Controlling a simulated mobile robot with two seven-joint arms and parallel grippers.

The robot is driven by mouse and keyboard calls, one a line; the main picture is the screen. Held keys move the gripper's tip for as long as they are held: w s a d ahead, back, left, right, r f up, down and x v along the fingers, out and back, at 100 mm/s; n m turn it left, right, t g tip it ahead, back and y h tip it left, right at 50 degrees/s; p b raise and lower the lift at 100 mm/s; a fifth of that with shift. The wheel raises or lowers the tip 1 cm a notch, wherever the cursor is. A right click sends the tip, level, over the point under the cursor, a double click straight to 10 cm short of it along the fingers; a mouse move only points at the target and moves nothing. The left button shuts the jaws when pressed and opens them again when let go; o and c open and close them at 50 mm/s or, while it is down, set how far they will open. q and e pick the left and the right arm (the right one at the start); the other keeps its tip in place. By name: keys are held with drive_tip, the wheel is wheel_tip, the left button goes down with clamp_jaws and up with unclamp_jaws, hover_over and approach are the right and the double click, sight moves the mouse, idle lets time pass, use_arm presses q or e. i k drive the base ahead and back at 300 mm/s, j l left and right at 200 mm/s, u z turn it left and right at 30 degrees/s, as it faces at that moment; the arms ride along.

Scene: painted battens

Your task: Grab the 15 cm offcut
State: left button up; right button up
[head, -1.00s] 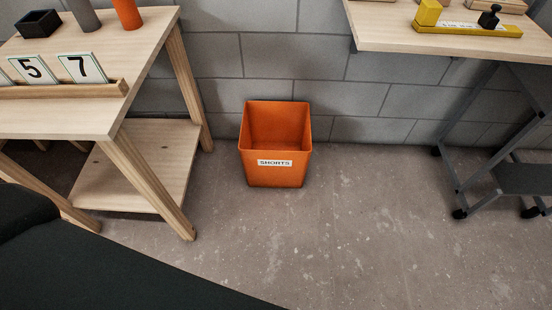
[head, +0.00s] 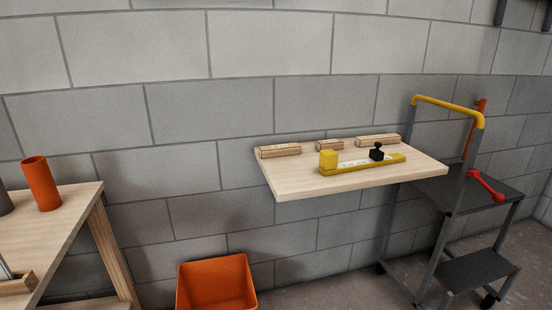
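Three pale wooden offcuts lie in a row along the back of a wall shelf (head: 290,186): a left offcut (head: 280,151), a short middle offcut (head: 329,146) and a right offcut (head: 378,141). The left and right ones look longer than the middle one. Any markings on them are too small to read, so I cannot tell which is 15 cm. A yellow measuring gauge (head: 390,162) with a black knob lies in front of them on the shelf. Neither of my grippers is in view.
An orange bin (head: 217,287) stands on the floor below the shelf's left side. A wooden table (head: 60,230) with an orange cup (head: 41,184) is at left. A grey step ladder (head: 452,215) with a yellow rail stands at right, close to the shelf.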

sight(271, 151)
drive_tip(key=i+l+z, duration=0.25)
drive_tip(key=i, duration=0.3)
drive_tip(key=i+l+z, duration=0.25)
drive_tip(key=i, duration=0.35)
drive_tip(key=j, duration=0.1)
